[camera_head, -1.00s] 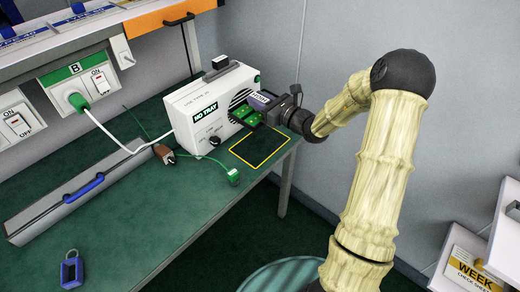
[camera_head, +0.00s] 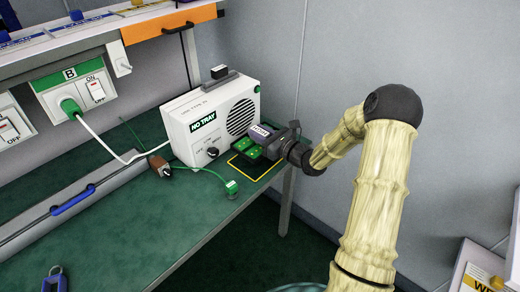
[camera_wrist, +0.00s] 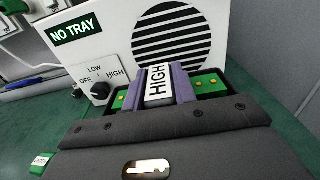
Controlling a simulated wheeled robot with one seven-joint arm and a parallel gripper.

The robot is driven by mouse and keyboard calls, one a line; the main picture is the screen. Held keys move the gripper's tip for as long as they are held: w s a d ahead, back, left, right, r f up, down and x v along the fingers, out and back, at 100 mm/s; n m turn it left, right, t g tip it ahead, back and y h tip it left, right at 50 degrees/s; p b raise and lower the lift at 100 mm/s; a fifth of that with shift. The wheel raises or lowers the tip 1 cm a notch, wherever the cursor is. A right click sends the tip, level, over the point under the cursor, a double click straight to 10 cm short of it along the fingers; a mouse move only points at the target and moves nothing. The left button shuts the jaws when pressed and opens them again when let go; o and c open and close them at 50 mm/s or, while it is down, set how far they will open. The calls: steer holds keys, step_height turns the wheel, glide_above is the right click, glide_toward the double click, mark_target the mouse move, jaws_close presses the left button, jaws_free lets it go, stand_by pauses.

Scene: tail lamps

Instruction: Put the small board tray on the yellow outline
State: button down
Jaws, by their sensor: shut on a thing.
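The small board tray (camera_head: 242,161) is dark with green boards in it. It is over the yellow outline (camera_head: 268,176) on the green bench, covering its upper left part; I cannot tell whether it touches the bench. My gripper (camera_head: 266,139) is shut on the tray by a part labelled HIGH, which shows between the purple fingers in the wrist view (camera_wrist: 158,86). In the wrist view the tray (camera_wrist: 222,88) is partly hidden behind my gripper.
A white box with a speaker grille and a NO TRAY label (camera_head: 203,121) stands just behind the tray. A brown plug (camera_head: 160,165) lies farther left. The bench's right edge is close.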

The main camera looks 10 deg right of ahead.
mark_target(260, 146)
steer(key=shift+f, duration=0.9)
steer(key=shift+f+b, duration=0.3)
steer(key=shift+f, duration=1.6)
steer(key=shift+f, duration=0.1)
steer(key=c, duration=1.1)
jaws_free()
steer(key=shift+d, duration=0.1)
steer(key=v, duration=1.2)
